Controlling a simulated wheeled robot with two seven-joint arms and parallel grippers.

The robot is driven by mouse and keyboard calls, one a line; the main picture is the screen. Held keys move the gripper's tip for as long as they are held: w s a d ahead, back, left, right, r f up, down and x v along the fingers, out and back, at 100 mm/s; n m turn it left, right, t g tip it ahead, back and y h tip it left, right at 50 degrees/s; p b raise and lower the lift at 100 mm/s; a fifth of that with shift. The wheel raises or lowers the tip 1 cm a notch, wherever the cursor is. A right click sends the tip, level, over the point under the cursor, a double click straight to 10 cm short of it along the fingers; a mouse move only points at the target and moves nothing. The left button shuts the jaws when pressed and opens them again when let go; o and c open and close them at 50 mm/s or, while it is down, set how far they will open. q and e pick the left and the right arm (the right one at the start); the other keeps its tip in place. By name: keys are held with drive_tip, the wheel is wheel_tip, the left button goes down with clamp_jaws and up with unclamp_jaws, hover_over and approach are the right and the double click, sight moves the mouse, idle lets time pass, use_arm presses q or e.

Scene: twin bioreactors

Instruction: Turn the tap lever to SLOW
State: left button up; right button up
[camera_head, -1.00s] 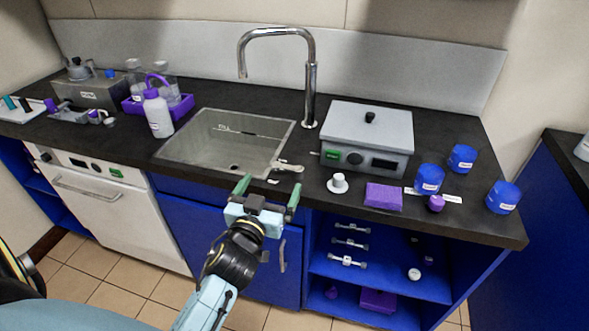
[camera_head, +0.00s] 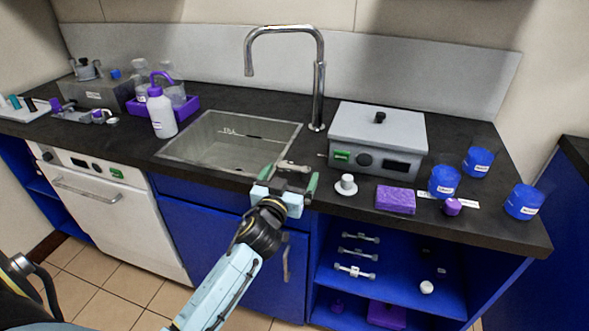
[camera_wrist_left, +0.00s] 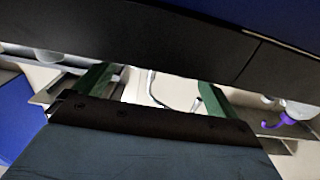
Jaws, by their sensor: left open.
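The tap lever (camera_head: 292,167) is a small grey metal handle at the front right corner of the sink (camera_head: 225,140). It points roughly to the right over the counter's front edge. My left gripper (camera_head: 289,179) is at that edge with its two green fingers apart, one on each side of the lever in the head view. Whether it touches the lever cannot be told. In the left wrist view the open fingers (camera_wrist_left: 154,88) show with nothing clearly held between them. Any SLOW marking is hidden or too small to read. My right gripper is not in view.
A tall chrome faucet (camera_head: 319,95) stands behind the sink. Right of the lever are a white cup on a saucer (camera_head: 347,185), a grey lidded bath (camera_head: 377,140) and a purple block (camera_head: 395,199). A white bottle (camera_head: 161,115) stands left of the sink.

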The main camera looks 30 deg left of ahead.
sight(293, 170)
use_arm(q)
drive_tip(key=shift+x, duration=1.9)
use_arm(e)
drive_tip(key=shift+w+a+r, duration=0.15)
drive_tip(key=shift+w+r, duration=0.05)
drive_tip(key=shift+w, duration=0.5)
use_arm(q)
drive_tip(key=shift+c, duration=0.5)
drive_tip(key=c, duration=1.3)
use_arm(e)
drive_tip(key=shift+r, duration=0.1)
